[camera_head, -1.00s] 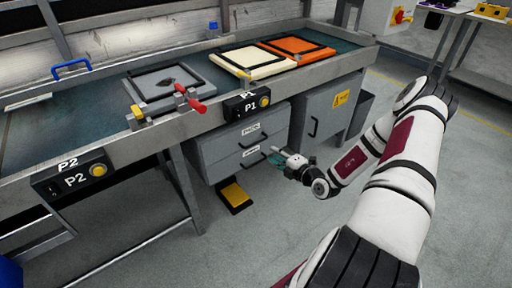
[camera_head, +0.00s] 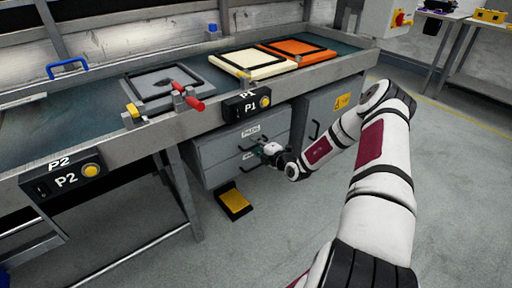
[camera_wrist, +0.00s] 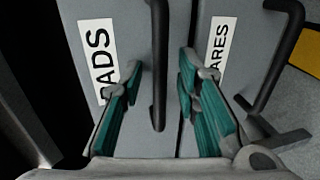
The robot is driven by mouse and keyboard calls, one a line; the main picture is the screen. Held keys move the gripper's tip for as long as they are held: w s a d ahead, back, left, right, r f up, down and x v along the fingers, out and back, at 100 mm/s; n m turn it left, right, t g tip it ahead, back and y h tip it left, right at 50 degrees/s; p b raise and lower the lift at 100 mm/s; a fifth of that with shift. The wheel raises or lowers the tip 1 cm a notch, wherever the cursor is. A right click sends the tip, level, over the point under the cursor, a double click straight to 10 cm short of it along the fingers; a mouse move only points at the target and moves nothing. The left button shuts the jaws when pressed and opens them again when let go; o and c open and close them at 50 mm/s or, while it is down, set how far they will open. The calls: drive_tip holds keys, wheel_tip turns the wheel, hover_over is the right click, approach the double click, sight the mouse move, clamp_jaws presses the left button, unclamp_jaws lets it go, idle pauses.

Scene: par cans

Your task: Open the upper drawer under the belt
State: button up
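The upper drawer (camera_head: 222,146) is the top front of a grey cabinet under the belt and looks shut. In the wrist view its front (camera_wrist: 137,55) carries a label ending in "ADS" and a dark bar handle (camera_wrist: 158,60). My gripper (camera_head: 262,150) is at the cabinet front; in the wrist view its teal-padded fingers (camera_wrist: 161,88) are apart, one on each side of that handle. The handle lies between them with gaps visible. The lower drawer (camera_wrist: 238,55), with a label ending in "ARES" and its own handle (camera_wrist: 279,58), is right of the fingers.
The belt frame with the P1 box (camera_head: 247,104) overhangs the drawers. A grey cabinet door (camera_head: 318,113) stands to the right. A yellow pedal (camera_head: 234,202) is on the floor below. A table leg (camera_head: 183,195) stands left. The floor in front is open.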

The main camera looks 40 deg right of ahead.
drive_tip(key=shift+c, duration=0.3)
clamp_jaws()
drive_tip(key=f+p+v, duration=0.2)
drive_tip(key=p+v, duration=0.2)
drive_tip(key=v, duration=0.6)
drive_tip(key=s+f+p+v, duration=0.1)
drive_tip(key=p+v, duration=0.4)
drive_tip(key=v, duration=0.6)
drive_tip(key=shift+f, duration=0.7)
drive_tip(key=shift+o, duration=0.3)
unclamp_jaws()
